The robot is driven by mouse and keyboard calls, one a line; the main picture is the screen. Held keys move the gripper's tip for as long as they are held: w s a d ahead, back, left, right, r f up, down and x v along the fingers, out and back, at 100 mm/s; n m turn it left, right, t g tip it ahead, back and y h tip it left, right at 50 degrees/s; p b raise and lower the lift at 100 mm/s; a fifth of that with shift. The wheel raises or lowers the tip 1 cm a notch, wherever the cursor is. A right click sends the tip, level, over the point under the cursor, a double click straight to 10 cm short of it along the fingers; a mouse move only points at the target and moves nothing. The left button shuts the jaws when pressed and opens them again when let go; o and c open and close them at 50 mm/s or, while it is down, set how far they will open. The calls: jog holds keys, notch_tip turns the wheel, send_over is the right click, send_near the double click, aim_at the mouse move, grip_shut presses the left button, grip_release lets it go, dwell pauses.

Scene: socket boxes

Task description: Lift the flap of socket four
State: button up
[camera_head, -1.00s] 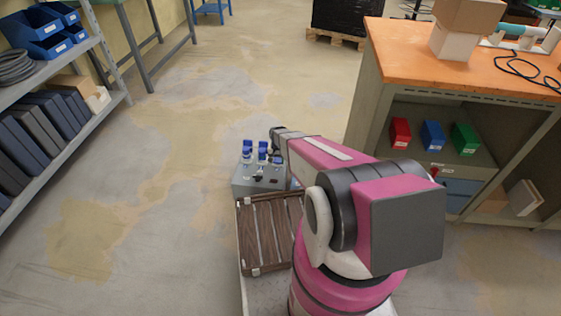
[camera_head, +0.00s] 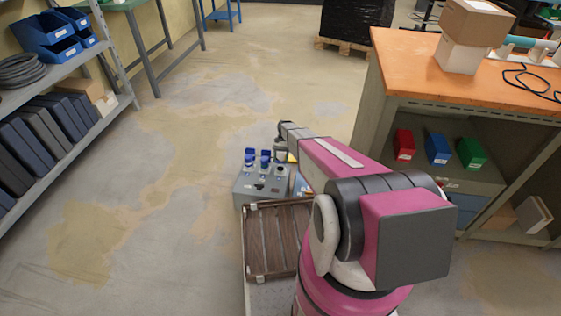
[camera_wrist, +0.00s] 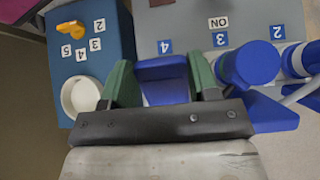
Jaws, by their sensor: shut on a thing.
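The grey socket box (camera_head: 250,188) stands ahead of me, beyond the wooden crate, with blue parts on its top. In the wrist view, my gripper (camera_wrist: 163,82) has a green finger on each side of a blue flap (camera_wrist: 163,68) and is shut on it. The flap is just below the label 4 (camera_wrist: 165,46), so it is the flap of socket four. How far it is raised I cannot tell. To its right, a round blue part (camera_wrist: 252,62) is at socket three, below the label 3 (camera_wrist: 220,39). In the head view my arm hides the gripper's fingertips.
A blue panel (camera_wrist: 120,42) with a yellow knob (camera_wrist: 70,27), number labels and a white round part (camera_wrist: 80,96) is left of the flap. The wooden crate (camera_head: 270,238) is nearer me. An orange-topped workbench (camera_head: 420,70) stands right; open floor lies left.

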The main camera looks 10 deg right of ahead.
jog(key=shift+w+g, duration=0.3)
jog(key=shift+r, duration=0.1)
jog(key=o, duration=1.2)
jog(key=shift+o, duration=0.2)
jog(key=shift+w+d, duration=0.1)
jog(key=v, duration=0.7)
jog(key=shift+d, duration=0.1)
